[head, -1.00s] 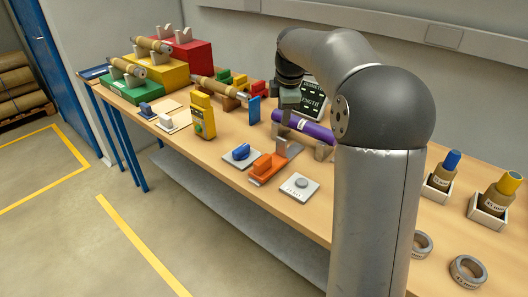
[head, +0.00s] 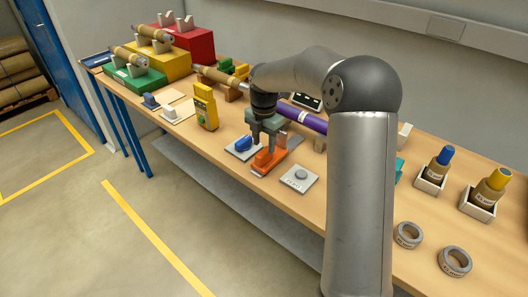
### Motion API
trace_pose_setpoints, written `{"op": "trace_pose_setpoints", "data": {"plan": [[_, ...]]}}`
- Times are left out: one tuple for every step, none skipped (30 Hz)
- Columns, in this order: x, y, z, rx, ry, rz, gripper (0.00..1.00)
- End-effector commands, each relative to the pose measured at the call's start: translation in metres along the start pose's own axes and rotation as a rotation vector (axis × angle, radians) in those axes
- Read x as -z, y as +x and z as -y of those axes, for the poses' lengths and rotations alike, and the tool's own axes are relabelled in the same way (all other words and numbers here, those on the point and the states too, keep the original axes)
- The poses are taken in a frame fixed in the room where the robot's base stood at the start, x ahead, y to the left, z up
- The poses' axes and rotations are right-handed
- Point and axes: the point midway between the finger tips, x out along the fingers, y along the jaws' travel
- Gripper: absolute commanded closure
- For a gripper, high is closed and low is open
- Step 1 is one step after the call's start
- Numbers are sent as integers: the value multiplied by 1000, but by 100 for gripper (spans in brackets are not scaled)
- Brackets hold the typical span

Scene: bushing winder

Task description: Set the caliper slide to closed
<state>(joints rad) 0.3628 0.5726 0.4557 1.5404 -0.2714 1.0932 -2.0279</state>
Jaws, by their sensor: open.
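The orange caliper slide (head: 270,165) lies on the bench in front of the purple roll (head: 308,119). My gripper (head: 263,148) points down over the slide, its fingers apart at the upper part of the orange body. I cannot tell whether the fingers touch it. The gripper and wrist hide much of the caliper's grey jaw and bar, so the gap in the caliper is not clear.
A blue knob on a grey plate (head: 236,155) is close on the left, and a grey button plate (head: 300,179) close on the right. A yellow handheld device (head: 206,108) stands farther left. Two bottles in holders (head: 435,175) and grey rings (head: 455,262) are at right.

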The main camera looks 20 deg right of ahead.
Motion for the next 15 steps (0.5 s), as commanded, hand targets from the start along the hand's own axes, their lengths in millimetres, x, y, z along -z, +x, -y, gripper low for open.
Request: {"op": "trace_pose_setpoints", "data": {"plan": [[0,9,0,3,-1,-2,55],[0,15,0,3,-1,-1,55],[0,22,1,3,-1,-2,55],[0,26,0,2,-1,-1,55],[0,30,0,1,0,-1,55],[0,34,0,1,0,-1,55],[0,38,0,1,1,-1,55],[0,40,0,0,1,-1,55],[0,44,0,1,1,-1,55],[0,45,0,1,1,-1,55],[0,46,0,1,1,0,55],[0,48,0,0,1,0,55],[0,48,0,0,1,1,55],[0,49,0,-1,1,1,55],[0,49,0,-1,1,1,55]]}}
